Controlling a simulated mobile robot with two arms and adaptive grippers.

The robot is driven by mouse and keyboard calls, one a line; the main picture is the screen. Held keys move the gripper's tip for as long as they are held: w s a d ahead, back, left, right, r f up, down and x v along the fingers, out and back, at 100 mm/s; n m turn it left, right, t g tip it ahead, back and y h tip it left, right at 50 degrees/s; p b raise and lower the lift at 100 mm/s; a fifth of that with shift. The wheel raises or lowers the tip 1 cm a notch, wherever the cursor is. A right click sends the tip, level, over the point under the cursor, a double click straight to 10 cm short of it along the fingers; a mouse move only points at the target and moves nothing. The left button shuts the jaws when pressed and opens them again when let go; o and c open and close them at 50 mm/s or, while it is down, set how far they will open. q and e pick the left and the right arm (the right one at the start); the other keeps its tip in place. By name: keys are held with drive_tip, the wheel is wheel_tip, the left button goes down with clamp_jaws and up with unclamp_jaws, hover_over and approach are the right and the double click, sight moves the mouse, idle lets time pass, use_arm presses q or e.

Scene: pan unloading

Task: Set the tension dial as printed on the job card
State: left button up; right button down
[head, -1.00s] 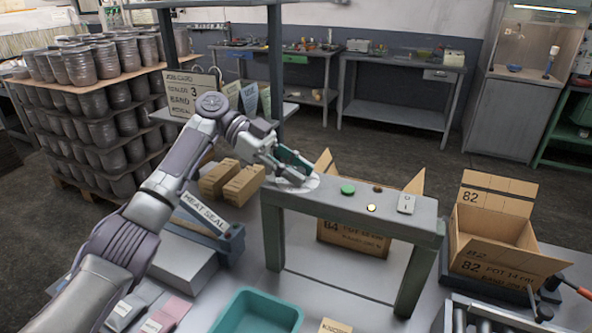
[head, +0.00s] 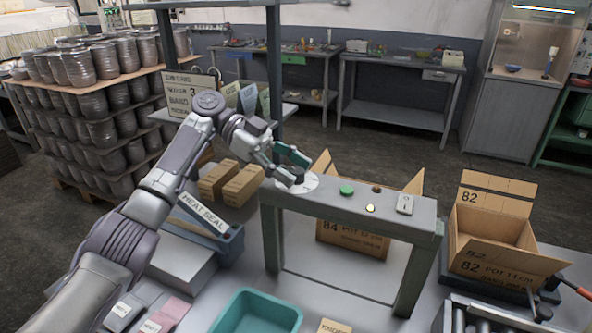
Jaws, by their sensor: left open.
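The job card (head: 172,88) stands at the left behind my arm. It shows a large 3 beside a line that seems to read tension; the lower lines are hard to read and partly covered. The tension dial (head: 309,184) is a pale disc with a grey knob at the left end of the grey bench-top arch (head: 330,205). My left gripper (head: 284,166) is open just above and behind the knob, and partly hides the dial. I cannot tell whether it touches the knob, and the dial's marks are too small to read. My right gripper is not in view.
Cartons (head: 230,183) and a heat sealer (head: 205,220) lie left. An open box (head: 493,262) stands right. A teal tray (head: 235,318) is in front.

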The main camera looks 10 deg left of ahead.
use_arm(q)
drive_tip(key=v, duration=0.6)
drive_tip(key=shift+w+a+r, duration=0.1)
drive_tip(key=shift+a, duration=0.1)
